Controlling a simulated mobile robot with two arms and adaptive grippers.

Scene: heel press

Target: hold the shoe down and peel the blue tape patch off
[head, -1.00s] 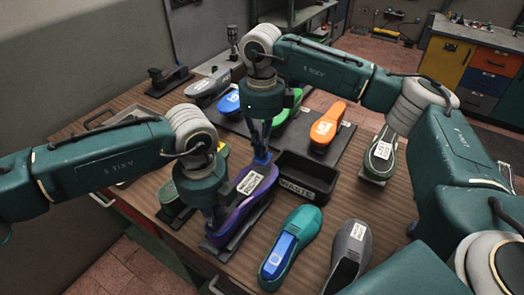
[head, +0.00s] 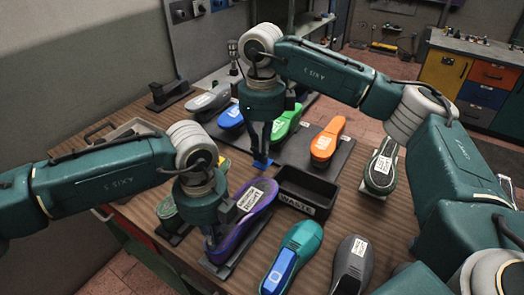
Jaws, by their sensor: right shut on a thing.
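The purple shoe (head: 257,205), with a white label, lies on a dark stand in the middle of the table. My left gripper (head: 211,240) is down at its near end and seems to touch it. Its fingertips are mostly hidden, so I cannot tell how far they are apart. My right gripper (head: 261,157) is shut on the blue tape patch (head: 262,163), just beyond the shoe's far end. The patch appears slightly above and apart from the shoe.
A black bin marked WASTE (head: 307,190) stands right of the purple shoe. A teal shoe (head: 293,252) with a blue panel and a grey shoe (head: 350,262) lie in front. Orange (head: 328,140), green and blue shoes stand behind. A dark green shoe (head: 380,170) is at right.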

